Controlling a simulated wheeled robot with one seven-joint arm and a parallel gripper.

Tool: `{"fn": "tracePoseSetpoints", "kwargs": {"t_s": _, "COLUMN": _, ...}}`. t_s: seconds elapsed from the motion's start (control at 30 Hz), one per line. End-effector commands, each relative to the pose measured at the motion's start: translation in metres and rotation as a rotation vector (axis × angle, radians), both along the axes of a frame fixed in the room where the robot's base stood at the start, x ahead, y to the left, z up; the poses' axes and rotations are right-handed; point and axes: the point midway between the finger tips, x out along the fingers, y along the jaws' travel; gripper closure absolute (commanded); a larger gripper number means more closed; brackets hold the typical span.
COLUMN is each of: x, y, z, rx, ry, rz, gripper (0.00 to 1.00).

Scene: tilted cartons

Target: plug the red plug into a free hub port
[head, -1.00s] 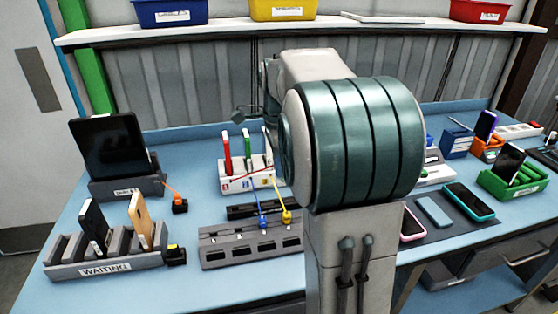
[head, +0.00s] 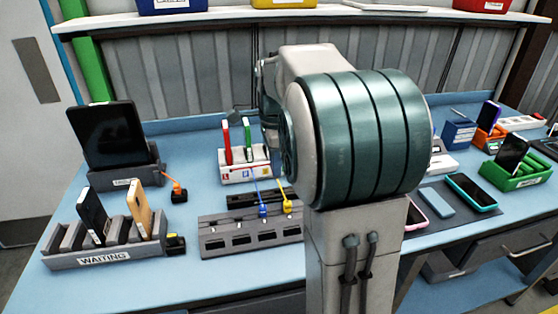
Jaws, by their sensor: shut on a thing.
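The grey hub (head: 222,243) stands on the blue bench, left of my arm. A blue plug (head: 263,210) and a yellow plug (head: 287,206) with cables are at its right part. The two left positions show no plug. Behind it, a white rack (head: 237,176) with numbered coloured labels holds a red upright item (head: 227,146) and a green one (head: 248,140). I cannot make out the red plug. My gripper is hidden behind my large arm joint, so its jaws and what they hold do not show.
A grey WAITING rack (head: 104,258) with two phones and a black tablet (head: 108,138) in a stand are at left. An orange plug (head: 177,190) lies between. Phones on a dark mat and a green rack (head: 518,178) are at right.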

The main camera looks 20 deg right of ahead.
Motion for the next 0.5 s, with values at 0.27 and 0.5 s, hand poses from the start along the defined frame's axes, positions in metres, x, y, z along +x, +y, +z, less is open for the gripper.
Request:
{"fn": "tracePoseSetpoints", "kwargs": {"t_s": 0.27, "x": -0.006, "y": 0.017, "z": 0.0, "rx": 0.0, "ry": 0.0, "rz": 0.003, "gripper": 1.0}}
{"fn": "tracePoseSetpoints", "kwargs": {"t_s": 0.5, "x": -0.011, "y": 0.03, "z": 0.0, "rx": 0.001, "ry": 0.001, "rz": 0.002, "gripper": 1.0}}
